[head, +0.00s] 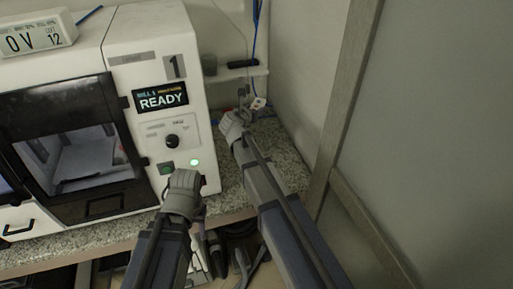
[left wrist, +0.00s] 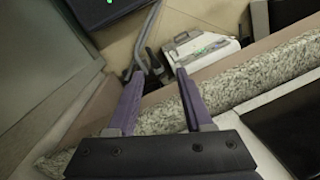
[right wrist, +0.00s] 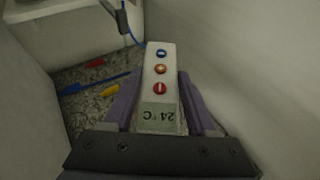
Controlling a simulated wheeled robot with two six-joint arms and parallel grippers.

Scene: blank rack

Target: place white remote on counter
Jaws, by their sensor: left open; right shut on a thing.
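The white remote (right wrist: 158,88) is between the purple fingers of my right gripper (head: 243,114). In the right wrist view it has a 24°C display and three round buttons, blue, orange and red. In the head view the remote (head: 258,103) is a small white shape beyond the right gripper, over the back of the speckled granite counter (head: 288,160). Whether it touches the counter is unclear. My left gripper (head: 183,184) is in front of the machine's panel; its fingers are apart and empty in the left wrist view (left wrist: 155,80).
A white machine (head: 150,60) with a READY screen stands on the counter at left. A small shelf (head: 235,74) holds a dark item. Blue (right wrist: 92,84), red (right wrist: 94,62) and yellow (right wrist: 68,111) things lie on the counter. A wall and wooden frame (head: 345,90) bound the right.

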